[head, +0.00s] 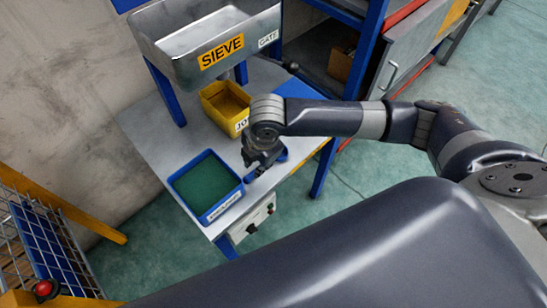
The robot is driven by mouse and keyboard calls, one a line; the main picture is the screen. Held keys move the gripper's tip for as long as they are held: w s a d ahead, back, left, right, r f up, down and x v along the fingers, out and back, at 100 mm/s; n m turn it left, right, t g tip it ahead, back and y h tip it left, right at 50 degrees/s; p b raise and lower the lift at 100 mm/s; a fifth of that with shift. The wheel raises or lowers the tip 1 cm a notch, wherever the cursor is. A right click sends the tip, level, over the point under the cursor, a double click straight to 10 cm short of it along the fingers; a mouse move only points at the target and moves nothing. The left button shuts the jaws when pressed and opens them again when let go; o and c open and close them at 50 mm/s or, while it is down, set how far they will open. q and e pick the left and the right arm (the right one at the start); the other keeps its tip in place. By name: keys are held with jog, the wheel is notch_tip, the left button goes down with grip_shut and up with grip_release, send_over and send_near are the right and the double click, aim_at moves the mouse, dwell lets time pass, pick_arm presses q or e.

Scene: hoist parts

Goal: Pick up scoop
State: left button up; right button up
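My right gripper (257,166) points down over the front edge of the workbench, just right of the blue bin. A small blue object (281,155) shows beside and partly behind the gripper; it may be the scoop, but its shape is mostly hidden. I cannot tell whether the fingers touch it or how far apart they are. My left gripper is not in view.
The workbench (152,125) carries a blue bin (236,199) with a green inside and a yellow bin (205,100). A metal sieve box (172,62) stands above the back. A wire cage (20,240) is at lower left. Green floor is open at right.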

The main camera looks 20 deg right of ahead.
jog(key=f, duration=0.2)
jog(key=w+f, duration=0.1)
jog(key=f, duration=0.3)
jog(key=shift+w+a+f, duration=0.1)
jog(key=shift+w+f, duration=0.15)
jog(key=shift+f, duration=0.05)
grip_shut()
